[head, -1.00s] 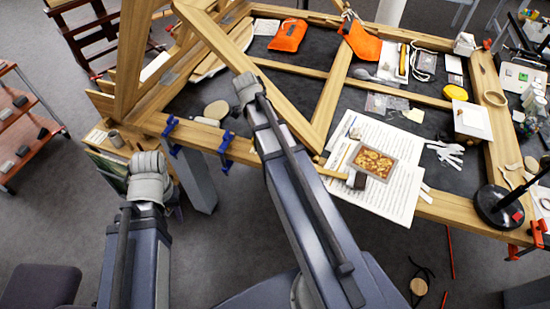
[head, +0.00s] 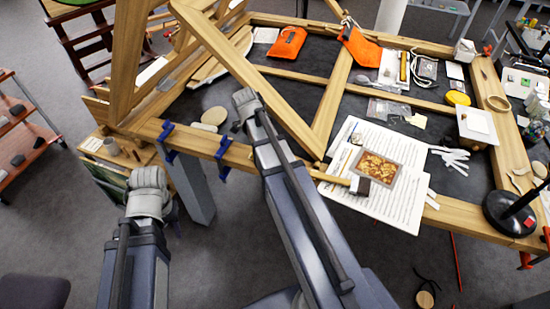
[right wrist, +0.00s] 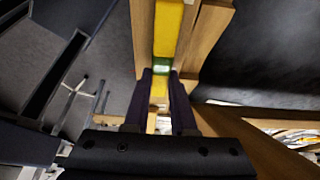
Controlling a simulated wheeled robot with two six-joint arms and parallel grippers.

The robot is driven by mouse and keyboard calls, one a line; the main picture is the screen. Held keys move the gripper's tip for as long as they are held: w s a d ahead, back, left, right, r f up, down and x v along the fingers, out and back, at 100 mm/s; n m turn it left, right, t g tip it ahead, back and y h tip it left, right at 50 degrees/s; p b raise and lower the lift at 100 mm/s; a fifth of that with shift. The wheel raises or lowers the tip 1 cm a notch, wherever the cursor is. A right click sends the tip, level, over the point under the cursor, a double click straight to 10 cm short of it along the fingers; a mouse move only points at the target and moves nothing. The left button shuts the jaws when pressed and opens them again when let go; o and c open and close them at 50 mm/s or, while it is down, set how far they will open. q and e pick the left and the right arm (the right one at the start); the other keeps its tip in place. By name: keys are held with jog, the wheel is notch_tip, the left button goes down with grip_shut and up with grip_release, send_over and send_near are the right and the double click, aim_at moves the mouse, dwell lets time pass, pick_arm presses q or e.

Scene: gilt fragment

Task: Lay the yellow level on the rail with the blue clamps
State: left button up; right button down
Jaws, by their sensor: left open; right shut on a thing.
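In the right wrist view, my right gripper (right wrist: 161,88) is shut on the yellow level (right wrist: 168,30), with its green vial (right wrist: 162,67) just beyond the fingertips. The level runs lengthwise along the wooden rail (right wrist: 143,40), with wood showing on both sides. I cannot tell whether it touches the rail. In the head view, the rail (head: 195,143) is the bench's near edge, carrying two blue clamps (head: 166,132) (head: 223,148). My right arm hides the level and right gripper there. My left arm is at the lower left; I cannot see its gripper's fingers.
Slanted wooden beams (head: 265,75) rise over the bench. A hammer (head: 355,183) lies on printed sheets (head: 385,200) right of my right arm. A black round base (head: 507,213) stands at the right corner. Open floor lies in front of the bench.

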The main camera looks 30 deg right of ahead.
jog(key=c, duration=0.7)
grip_release()
jog(key=shift+c, duration=0.2)
jog(key=shift+r, duration=0.1)
jog(key=p+v, duration=1.1)
jog(key=v, duration=0.1)
